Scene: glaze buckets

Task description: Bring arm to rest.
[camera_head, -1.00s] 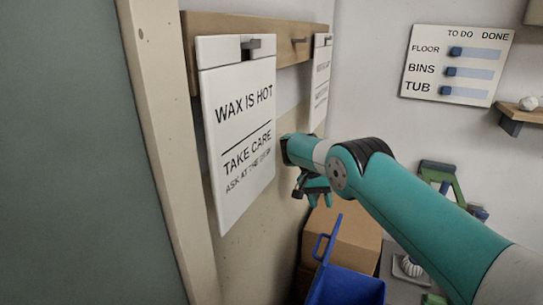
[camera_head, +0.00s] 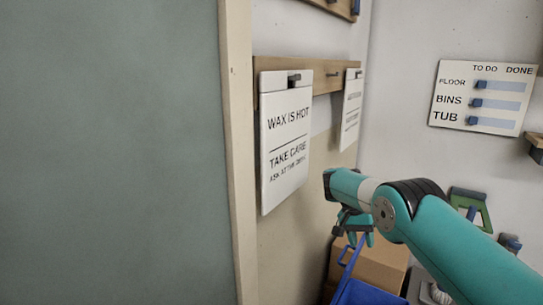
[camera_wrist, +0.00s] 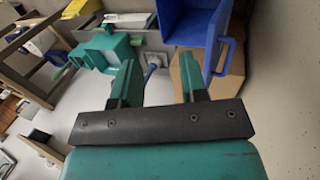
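My arm reaches in from the lower right in the head view, bent at a black joint. My gripper (camera_head: 354,226) hangs at its end, to the right of the "WAX IS HOT" sign and apart from it. In the wrist view my gripper (camera_wrist: 160,82) has its two teal fingers spread wide with nothing between them. Beyond the fingers a blue bin and a cardboard box show.
The "WAX IS HOT" sign (camera_head: 286,140) and a second sign (camera_head: 351,110) hang on a wooden rail (camera_head: 327,78). A blue bin (camera_head: 366,294) and cardboard box (camera_head: 383,262) stand below my gripper. A task board (camera_head: 480,97) is on the right wall.

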